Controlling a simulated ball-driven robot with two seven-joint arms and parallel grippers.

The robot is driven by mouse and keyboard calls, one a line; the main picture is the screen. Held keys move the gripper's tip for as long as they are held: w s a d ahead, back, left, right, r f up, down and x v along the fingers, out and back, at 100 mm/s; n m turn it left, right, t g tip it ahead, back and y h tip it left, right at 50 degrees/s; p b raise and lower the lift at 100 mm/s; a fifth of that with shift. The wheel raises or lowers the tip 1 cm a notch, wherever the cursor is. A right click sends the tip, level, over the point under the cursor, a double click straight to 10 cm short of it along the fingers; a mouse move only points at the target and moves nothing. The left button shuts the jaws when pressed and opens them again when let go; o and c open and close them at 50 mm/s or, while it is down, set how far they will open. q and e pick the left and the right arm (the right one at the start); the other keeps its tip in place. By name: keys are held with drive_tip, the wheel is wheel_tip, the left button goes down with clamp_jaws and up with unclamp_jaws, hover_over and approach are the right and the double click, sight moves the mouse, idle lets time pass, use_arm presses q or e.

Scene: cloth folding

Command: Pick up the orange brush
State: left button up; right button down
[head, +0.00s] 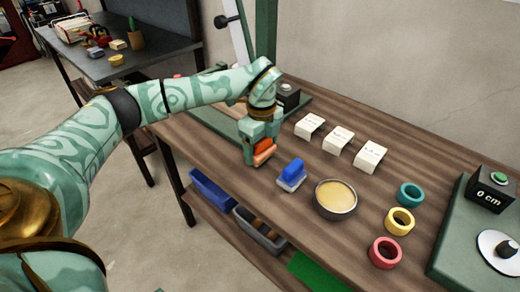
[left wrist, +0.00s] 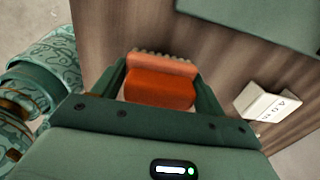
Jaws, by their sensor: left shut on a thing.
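The orange brush (head: 264,147) is between the fingers of my left gripper (head: 262,150), over the wooden table near its front edge. In the left wrist view the brush (left wrist: 160,88) shows its orange back and a paler bristle side, and the left gripper (left wrist: 160,90) is shut on it, one finger on each side. Whether the brush touches the table is hard to tell. My right gripper is in neither view.
A blue brush (head: 292,173) lies just right of the gripper. Beyond it are a bowl (head: 336,199), three white label blocks (head: 338,139) and teal, yellow (head: 399,221) and red rings. A green scale (head: 462,240) stands at the right. Bins (head: 212,190) sit below the tabletop.

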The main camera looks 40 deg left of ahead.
use_arm(q)
drive_tip(key=s+r+p, duration=0.1)
drive_tip(key=r, duration=0.1)
drive_tip(key=s+d+r+p, duration=0.1)
drive_tip(key=r, duration=0.2)
drive_tip(key=s+d+r+p, duration=0.1)
drive_tip(key=s+r, duration=0.1)
drive_tip(key=shift+r, duration=0.15)
drive_tip(key=s+d+r+p, duration=0.3)
drive_tip(key=s+d, duration=0.1)
drive_tip(key=s, duration=0.4)
drive_tip(key=shift+s+r, duration=0.3)
drive_tip(key=shift+r, duration=0.05)
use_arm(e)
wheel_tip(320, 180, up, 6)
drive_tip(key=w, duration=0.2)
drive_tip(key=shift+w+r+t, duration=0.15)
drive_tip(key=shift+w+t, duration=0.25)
